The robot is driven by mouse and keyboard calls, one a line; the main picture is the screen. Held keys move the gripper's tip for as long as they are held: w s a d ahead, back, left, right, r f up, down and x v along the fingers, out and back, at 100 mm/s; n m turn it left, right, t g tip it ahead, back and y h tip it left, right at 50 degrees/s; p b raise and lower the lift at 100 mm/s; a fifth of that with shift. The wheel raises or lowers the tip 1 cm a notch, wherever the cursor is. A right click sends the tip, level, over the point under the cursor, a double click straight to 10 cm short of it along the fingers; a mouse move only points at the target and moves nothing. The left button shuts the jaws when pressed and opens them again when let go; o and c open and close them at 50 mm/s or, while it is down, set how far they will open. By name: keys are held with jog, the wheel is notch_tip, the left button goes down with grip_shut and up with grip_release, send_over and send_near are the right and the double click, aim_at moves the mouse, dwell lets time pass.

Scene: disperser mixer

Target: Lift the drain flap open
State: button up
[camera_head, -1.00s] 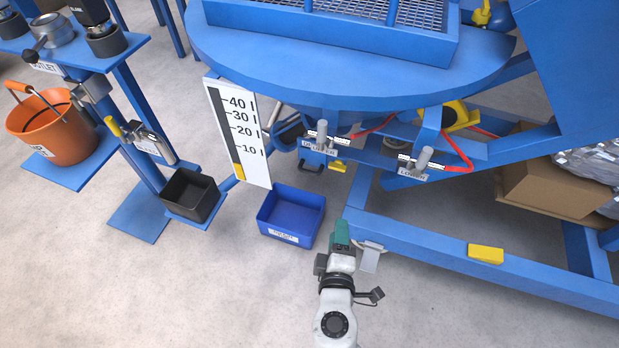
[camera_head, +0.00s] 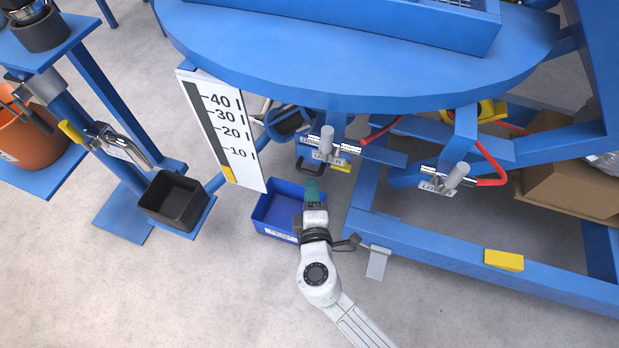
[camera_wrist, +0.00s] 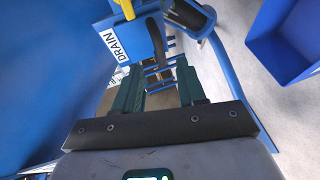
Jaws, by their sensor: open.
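The drain label (camera_wrist: 117,42) is on a blue plate at the upper left of the wrist view. A dark handle (camera_wrist: 156,36) stands along the plate's edge, beyond my fingers. In the head view the dark handle (camera_head: 302,167) shows below the label plate (camera_head: 322,148), under the round blue vessel; the flap itself is hard to make out. My gripper (camera_wrist: 160,82) is open, its two green fingers apart with nothing held between them. In the head view my gripper (camera_head: 312,188) is just below the handle, in front of the blue bin, apparently not touching the handle.
A blue bin (camera_head: 265,222) stands on the floor beside and partly behind my gripper. A scale board (camera_head: 222,130) hangs to the left. The lower plate (camera_head: 437,182) and blue frame beam (camera_head: 450,255) are at the right. Floor at lower left is clear.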

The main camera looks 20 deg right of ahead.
aim_at(309, 174)
jog(key=shift+b+x, duration=0.45)
jog(key=shift+x, duration=2.15)
jog(key=shift+s, duration=0.1)
jog(key=shift+c, duration=0.4)
grip_shut()
